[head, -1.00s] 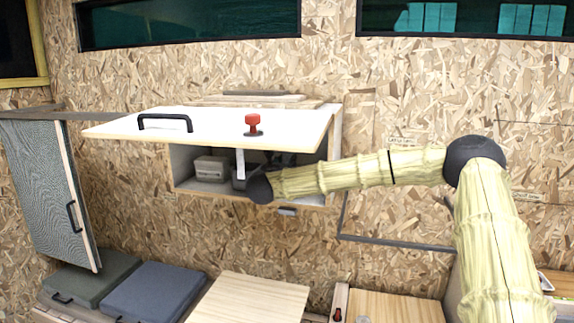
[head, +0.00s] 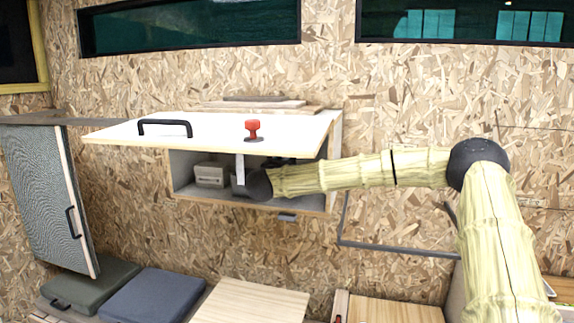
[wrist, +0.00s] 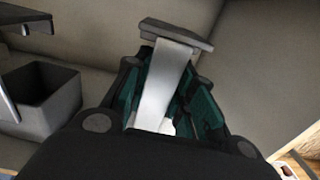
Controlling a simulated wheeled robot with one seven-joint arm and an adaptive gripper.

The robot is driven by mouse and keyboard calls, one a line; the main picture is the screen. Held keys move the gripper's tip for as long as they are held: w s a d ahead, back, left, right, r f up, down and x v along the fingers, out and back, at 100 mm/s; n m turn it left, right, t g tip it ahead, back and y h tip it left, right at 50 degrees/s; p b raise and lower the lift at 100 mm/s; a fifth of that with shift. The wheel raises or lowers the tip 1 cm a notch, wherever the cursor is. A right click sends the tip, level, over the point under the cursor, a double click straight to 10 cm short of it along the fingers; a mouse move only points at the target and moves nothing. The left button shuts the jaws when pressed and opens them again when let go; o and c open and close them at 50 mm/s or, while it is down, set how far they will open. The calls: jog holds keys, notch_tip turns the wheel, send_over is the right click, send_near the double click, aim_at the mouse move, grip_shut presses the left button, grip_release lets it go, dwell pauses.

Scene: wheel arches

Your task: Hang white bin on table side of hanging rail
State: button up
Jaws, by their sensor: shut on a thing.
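My gripper (wrist: 172,92) is inside the open wall cabinet (head: 328,170), with its teal fingers closed around a pale strip-like piece (wrist: 160,85) with a grey crossbar (wrist: 176,34) at its far end. I cannot tell whether this piece is part of the white bin. In the head view, a white strip (head: 240,168) hangs upright beside the dark end of my arm, which hides the fingers. A dark grey rail (head: 400,249) is on the wall at the right, below my arm. No whole white bin is clearly visible.
A grey open box (wrist: 42,98) stands left of my gripper; a grey box (head: 210,174) shows inside the cabinet. The raised white panel (head: 215,128), with a black handle and red knob, overhangs it. A wooden top (head: 250,302) and cushions (head: 150,297) lie below.

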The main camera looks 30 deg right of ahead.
jog(key=b+v, duration=1.1)
jog(key=v, duration=0.5)
dwell(0.9)
dwell(0.3)
